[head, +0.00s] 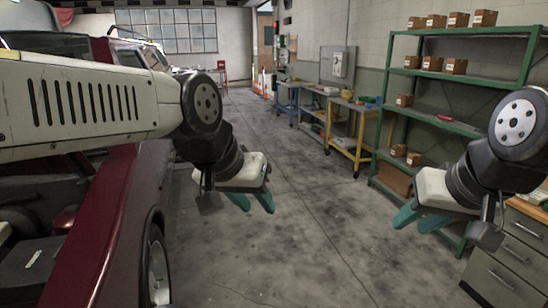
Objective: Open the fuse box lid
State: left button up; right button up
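My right gripper (419,222) is on the right, in front of the green shelf. Its teal fingers are also apart and empty. Neither gripper is near the box.
A dark red car (115,230) fills the left side. A green shelf (458,74) with small cardboard boxes stands right. A yellow workbench (352,128) and a blue one (287,95) line the wall. A drawer cabinet (505,265) is at lower right. The middle floor is clear.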

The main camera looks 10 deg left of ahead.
aim_at(25, 272)
jog(key=i+u, duration=0.25)
jog(key=u, duration=0.2)
jog(key=i+u, duration=0.25)
jog(key=u, duration=0.2)
jog(key=i+u, duration=0.25)
jog(key=u, duration=0.2)
jog(key=i+l+u, duration=0.2)
jog(key=u, duration=0.25)
jog(key=i+u, duration=0.25)
jog(key=u, duration=0.2)
jog(key=i+l+u, duration=0.15)
jog(key=u, duration=0.3)
jog(key=i+l+u, duration=0.2)
jog(key=u, duration=0.25)
jog(key=i+l+u, duration=0.25)
jog(key=u, duration=0.15)
